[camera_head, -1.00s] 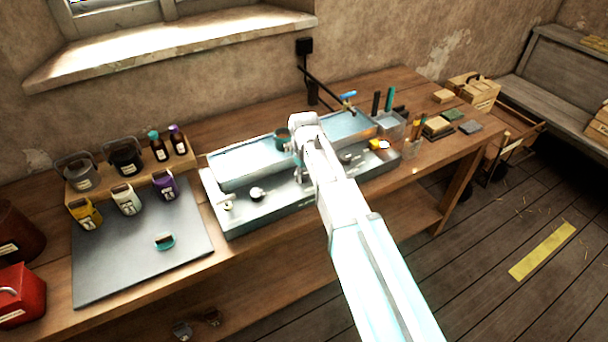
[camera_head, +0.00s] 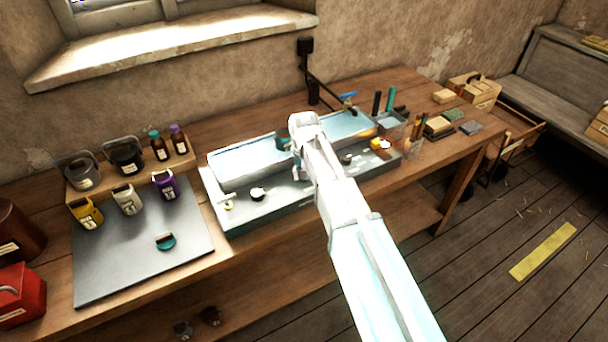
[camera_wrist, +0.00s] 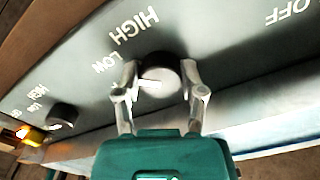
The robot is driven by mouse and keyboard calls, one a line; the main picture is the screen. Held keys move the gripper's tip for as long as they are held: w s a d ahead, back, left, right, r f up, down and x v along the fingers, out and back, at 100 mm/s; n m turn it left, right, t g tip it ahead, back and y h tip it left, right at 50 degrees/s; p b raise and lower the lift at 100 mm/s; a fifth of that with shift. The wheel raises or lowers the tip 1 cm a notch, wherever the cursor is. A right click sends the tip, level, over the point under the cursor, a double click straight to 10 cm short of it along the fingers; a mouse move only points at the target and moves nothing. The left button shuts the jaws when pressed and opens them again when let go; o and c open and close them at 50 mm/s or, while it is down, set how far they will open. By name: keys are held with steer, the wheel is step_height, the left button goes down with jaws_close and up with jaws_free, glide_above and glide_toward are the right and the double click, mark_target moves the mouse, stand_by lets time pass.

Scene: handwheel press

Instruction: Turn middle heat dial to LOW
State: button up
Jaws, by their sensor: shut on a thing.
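The middle heat dial (camera_wrist: 160,68) is a round dark-sided knob on the front panel (camera_wrist: 225,60) in the wrist view. A short pale mark shows on the left part of its face, on the side of the LOW label (camera_wrist: 114,59). HIGH (camera_wrist: 134,33) is printed above that, and OFF (camera_wrist: 288,12) is at the far upper right. My gripper (camera_wrist: 160,82) is shut on the dial, one finger on each side. In the head view, my arm hides the dial and most of the gripper. I cannot tell whether the mark meets LOW exactly.
A neighbouring dial (camera_wrist: 62,115) stands left in the wrist view. In the head view, the left dial (camera_head: 257,194) and right dial (camera_head: 347,158) flank my arm on the metal unit (camera_head: 285,205). Several bottles and jars stand left by a grey mat (camera_head: 125,265).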

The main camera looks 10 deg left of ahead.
steer(key=shift+s+m, duration=0.1)
steer(key=shift+m, duration=0.2)
steer(key=o, duration=1.1)
steer(key=shift+o, duration=0.2)
steer(key=shift+n, duration=0.4)
